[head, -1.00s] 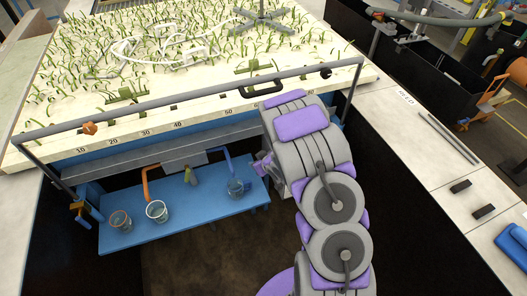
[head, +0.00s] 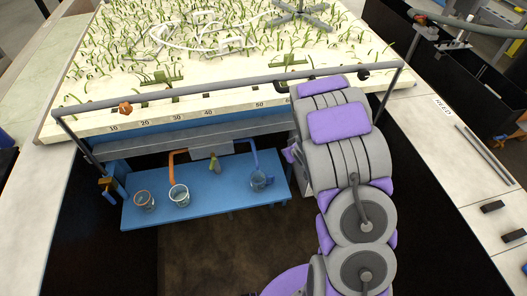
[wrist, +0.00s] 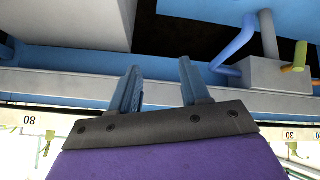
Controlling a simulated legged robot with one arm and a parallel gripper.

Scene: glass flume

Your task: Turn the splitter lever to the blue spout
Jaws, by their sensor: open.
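The splitter is a grey box (head: 210,149) under the front of the sand bed, with an orange spout (head: 176,160) on its left and a blue spout (head: 256,160) on its right. Its short olive lever (head: 214,164) hangs at the middle, between the spouts. My gripper (head: 290,153) is right of the blue spout, largely hidden behind my arm. In the wrist view my gripper (wrist: 158,78) is open, with nothing between its fingers. There the grey box (wrist: 265,75), blue spout (wrist: 236,45) and olive lever (wrist: 300,56) lie to the right, apart from the fingers.
A blue bench (head: 222,198) under the splitter holds an orange-rimmed beaker (head: 144,201), a white-rimmed beaker (head: 179,195) and a beaker (head: 260,180) under the blue spout. A long grey rail (head: 220,91) crosses above. Dark floor (head: 220,255) in front is clear.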

